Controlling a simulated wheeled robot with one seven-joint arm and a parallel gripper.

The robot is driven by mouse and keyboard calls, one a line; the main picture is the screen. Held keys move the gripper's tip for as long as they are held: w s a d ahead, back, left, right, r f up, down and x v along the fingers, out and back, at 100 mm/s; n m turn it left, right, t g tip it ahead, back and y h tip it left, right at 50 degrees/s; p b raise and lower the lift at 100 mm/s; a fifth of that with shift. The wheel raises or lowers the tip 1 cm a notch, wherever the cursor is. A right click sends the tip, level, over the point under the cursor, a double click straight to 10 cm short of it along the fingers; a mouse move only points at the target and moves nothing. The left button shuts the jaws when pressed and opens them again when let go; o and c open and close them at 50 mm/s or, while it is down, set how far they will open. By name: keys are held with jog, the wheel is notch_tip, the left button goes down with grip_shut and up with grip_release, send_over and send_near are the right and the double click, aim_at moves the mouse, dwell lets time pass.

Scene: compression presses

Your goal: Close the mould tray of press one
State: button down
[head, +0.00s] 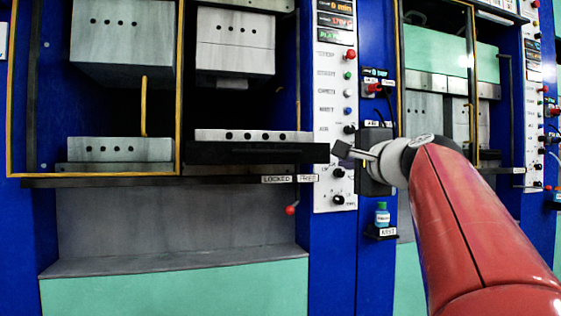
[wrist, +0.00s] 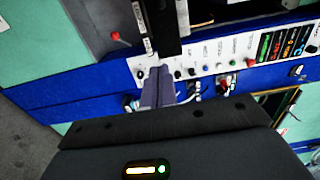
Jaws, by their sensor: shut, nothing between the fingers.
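The mould tray (head: 258,153) of the left press is a dark slab with a grey mould block (head: 253,135) on it. It sits at the right half of the press opening, and its front appears to stick out towards me. My gripper (head: 343,151) is shut and empty, just right of the tray's right end, in front of the control panel. In the wrist view the closed fingers (wrist: 158,88) point at a dark bar (wrist: 167,28), which looks like the tray's end. I cannot tell whether they touch.
A red-knobbed lever (head: 291,210) hangs below the "LOCKED" and "FREE" labels (head: 277,179). The white control panel (head: 335,100) has several knobs. A yellow-framed guard (head: 179,90) stands left of the tray. A small blue bottle (head: 382,214) sits on a shelf below my gripper.

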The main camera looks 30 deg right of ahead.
aim_at(318, 159)
jog(key=p+x, duration=0.1)
jog(key=x, duration=0.9)
jog(key=shift+w, duration=0.4)
jog(key=shift+w+d, duration=0.1)
jog(key=shift+w, duration=0.05)
